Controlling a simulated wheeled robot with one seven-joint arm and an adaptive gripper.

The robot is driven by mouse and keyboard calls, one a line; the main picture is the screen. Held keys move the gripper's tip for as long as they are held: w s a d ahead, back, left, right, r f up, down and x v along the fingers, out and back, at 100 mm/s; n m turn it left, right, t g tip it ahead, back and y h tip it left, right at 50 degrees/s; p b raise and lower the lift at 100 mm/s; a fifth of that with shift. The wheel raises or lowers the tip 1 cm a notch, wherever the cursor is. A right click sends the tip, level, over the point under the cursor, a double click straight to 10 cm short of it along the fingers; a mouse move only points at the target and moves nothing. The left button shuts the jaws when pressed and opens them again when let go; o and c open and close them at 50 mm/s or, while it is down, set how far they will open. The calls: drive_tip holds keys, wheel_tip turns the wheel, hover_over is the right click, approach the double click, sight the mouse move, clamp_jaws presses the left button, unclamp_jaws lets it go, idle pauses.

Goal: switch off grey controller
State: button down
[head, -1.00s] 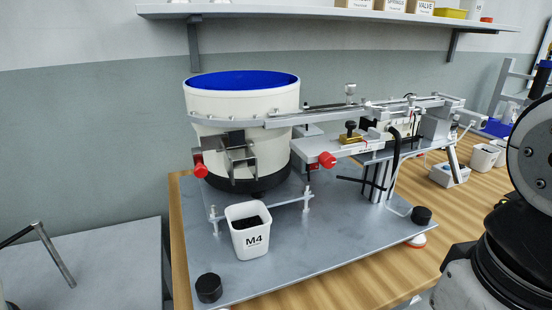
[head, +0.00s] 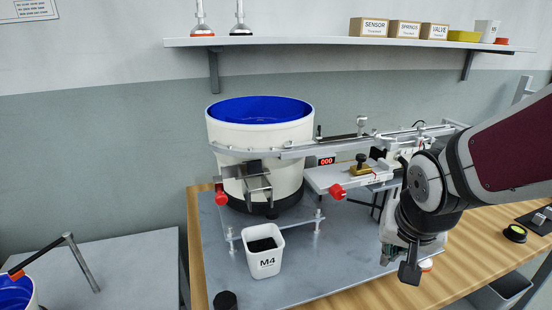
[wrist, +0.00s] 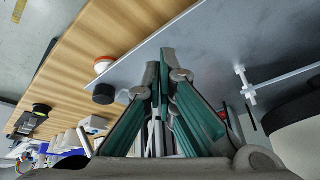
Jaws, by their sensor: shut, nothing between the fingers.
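I cannot pick out a grey controller for certain. A small unit with a lit red "000" display (head: 327,161) sits behind the pale rail, right of the bowl feeder. A red knob (head: 338,192) is on the front of the rail's end, and another red knob (head: 221,197) is at the feeder's lower left. My gripper (head: 409,270) is shut and empty, pointing down in front of the plate's right part. In the wrist view my gripper (wrist: 160,75) shows its green-sided fingers together, with nothing between them. My arm hides the right end of the rail assembly.
The white bowl feeder (head: 255,165) with blue inside stands on a grey plate (head: 325,265). A white M4 cup (head: 264,262) holds dark parts. A black base with a yellow-topped button (head: 515,232) lies at the right. A shelf (head: 300,41) runs above. A side table (head: 140,270) is at left.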

drive_tip(key=w+p, duration=0.1)
drive_tip(key=w, duration=0.1)
drive_tip(key=w+f+m+t+p, duration=0.1)
drive_tip(key=w, duration=0.2)
drive_tip(key=w+f+m+t, duration=0.1)
drive_tip(key=w, duration=0.2)
drive_tip(key=shift+d+y+p, duration=0.4)
drive_tip(key=w+m+t+p, duration=0.1)
drive_tip(key=w, duration=0.1)
drive_tip(key=w+f+m+t+y+p, duration=0.1)
drive_tip(key=w, duration=0.1)
drive_tip(key=w+m+t+p, duration=0.1)
drive_tip(key=m, duration=0.1)
drive_tip(key=shift+w+a+f+t+y, duration=0.3)
drive_tip(key=shift+w+f+y, duration=0.1)
drive_tip(key=shift+w+a+m+t+y+p, duration=0.1)
drive_tip(key=shift+w+m+t+y+p, duration=0.2)
drive_tip(key=shift+w+m+t+p, duration=0.5)
drive_tip(key=shift+s+r+m+t+p, duration=0.1)
drive_tip(key=shift+m+t+p, duration=0.25)
drive_tip(key=shift+m, duration=0.35)
drive_tip(key=shift+d+r+m+t+p, duration=0.1)
drive_tip(key=shift+r+m+t+p, duration=0.15)
drive_tip(key=shift+m+t, duration=0.3)
drive_tip(key=shift+d+r+m+t+p, duration=0.15)
drive_tip(key=shift+m+t+p, duration=0.2)
drive_tip(key=shift+m, duration=0.3)
drive_tip(key=shift+w+f+b, duration=0.1)
drive_tip(key=shift+w+b, duration=0.3)
drive_tip(key=shift+b, duration=0.05)
